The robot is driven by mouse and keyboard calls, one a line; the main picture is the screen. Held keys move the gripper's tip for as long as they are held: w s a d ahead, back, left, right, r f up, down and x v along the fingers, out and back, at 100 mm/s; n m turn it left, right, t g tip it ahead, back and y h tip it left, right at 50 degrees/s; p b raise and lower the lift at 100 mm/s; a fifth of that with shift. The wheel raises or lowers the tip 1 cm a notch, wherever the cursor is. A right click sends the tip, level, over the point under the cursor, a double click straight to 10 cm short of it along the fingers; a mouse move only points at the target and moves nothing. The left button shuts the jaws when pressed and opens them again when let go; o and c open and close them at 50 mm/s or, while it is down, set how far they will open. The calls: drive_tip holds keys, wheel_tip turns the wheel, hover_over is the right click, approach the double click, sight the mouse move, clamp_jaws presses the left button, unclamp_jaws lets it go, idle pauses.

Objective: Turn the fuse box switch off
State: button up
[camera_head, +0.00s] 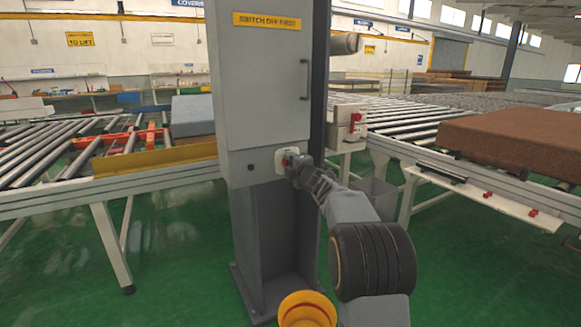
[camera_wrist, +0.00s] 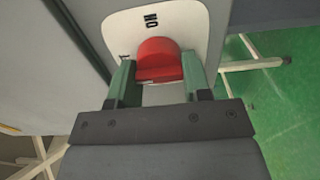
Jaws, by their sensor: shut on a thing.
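The fuse box (camera_head: 262,90) is a tall grey cabinet in the head view, with a yellow "SWITCH OFF FIRST" label near its top. Its switch plate (camera_head: 281,161) is small and white, low on the front. In the wrist view the plate (camera_wrist: 200,25) bears the word "ON" near its top; a second marking at its left is mostly hidden. The red switch knob (camera_wrist: 158,58) sits between the two green fingers of my gripper (camera_wrist: 158,80), which is shut on it. In the head view my gripper (camera_head: 296,165) reaches the plate from the right and hides part of it.
Roller conveyors (camera_head: 40,150) stand left and right of the cabinet. A brown mattress (camera_head: 520,140) lies on the right one, a grey block (camera_head: 192,115) on the left. A grey bin (camera_head: 374,195) stands behind my arm. The green floor (camera_head: 170,260) in front is clear.

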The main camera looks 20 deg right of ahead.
idle(0.4)
drive_tip(key=o, duration=0.9)
drive_tip(key=s, duration=0.4)
drive_tip(key=s+d, duration=0.1)
drive_tip(key=s, duration=0.8)
drive_tip(key=shift+s+d, duration=0.25)
drive_tip(key=shift+s, duration=0.15)
